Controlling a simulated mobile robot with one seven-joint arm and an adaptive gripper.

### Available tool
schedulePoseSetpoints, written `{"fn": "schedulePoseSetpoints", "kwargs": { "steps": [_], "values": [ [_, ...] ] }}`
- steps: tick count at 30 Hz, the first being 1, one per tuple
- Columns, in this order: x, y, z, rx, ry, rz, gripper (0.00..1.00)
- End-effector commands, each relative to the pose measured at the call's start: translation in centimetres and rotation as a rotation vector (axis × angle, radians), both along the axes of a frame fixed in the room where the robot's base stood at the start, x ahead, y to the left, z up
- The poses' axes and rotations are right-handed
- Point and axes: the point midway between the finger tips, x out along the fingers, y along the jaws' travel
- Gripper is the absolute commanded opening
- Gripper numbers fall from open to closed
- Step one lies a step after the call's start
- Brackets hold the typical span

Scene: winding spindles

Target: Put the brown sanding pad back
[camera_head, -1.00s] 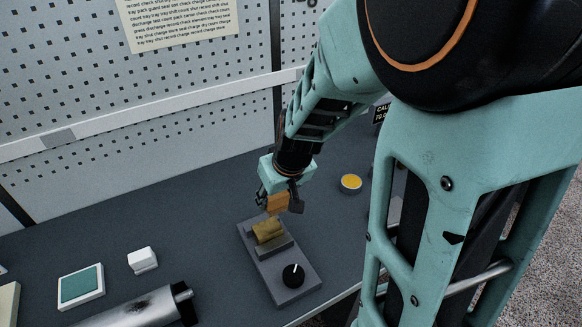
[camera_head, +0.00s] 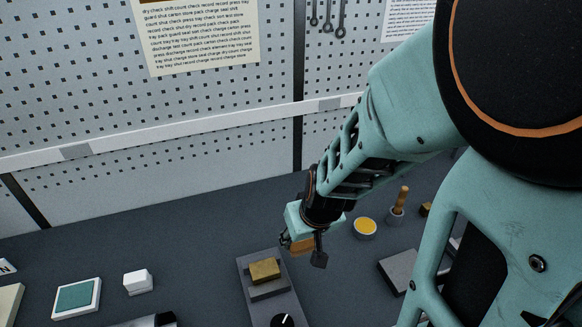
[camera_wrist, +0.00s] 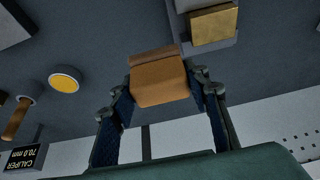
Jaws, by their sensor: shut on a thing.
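The brown sanding pad (camera_wrist: 158,82) is an orange-brown block held between the two fingers of my gripper (camera_wrist: 165,92) in the wrist view. In the head view my gripper (camera_head: 303,249) is shut on the pad (camera_head: 301,245), which is partly hidden by the fingers. They are above the dark bench, just right of the grey fixture (camera_head: 283,303). A brass-coloured block (camera_head: 265,270) sits on that fixture, and it also shows at the top right of the wrist view (camera_wrist: 213,27).
A round yellow tin (camera_head: 365,227) and a holder with a wooden handle (camera_head: 399,200) stand to the right. A grey block (camera_head: 398,268) lies nearer. A white block (camera_head: 138,282) and a green-topped pad (camera_head: 76,297) lie left. The perforated wall (camera_head: 90,110) stands behind.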

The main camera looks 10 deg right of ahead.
Motion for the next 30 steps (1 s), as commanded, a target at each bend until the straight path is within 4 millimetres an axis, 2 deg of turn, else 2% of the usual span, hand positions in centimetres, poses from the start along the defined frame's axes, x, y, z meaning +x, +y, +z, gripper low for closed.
{"fn": "schedulePoseSetpoints", "kwargs": {
  "steps": [4, 7, 16, 22, 30],
  "values": [
    [0.8, -0.3, -0.8, 0.000, -0.002, -0.002, 0.17],
    [2.3, -0.8, -1.8, -0.001, -0.002, -0.003, 0.17],
    [9.0, -3.0, -5.0, -0.001, -0.001, -0.005, 0.17],
    [11.1, -3.6, -8.0, -0.001, 0.001, -0.001, 0.17],
    [12.6, -4.1, -9.2, 0.000, -0.001, -0.001, 0.17]
  ]
}}
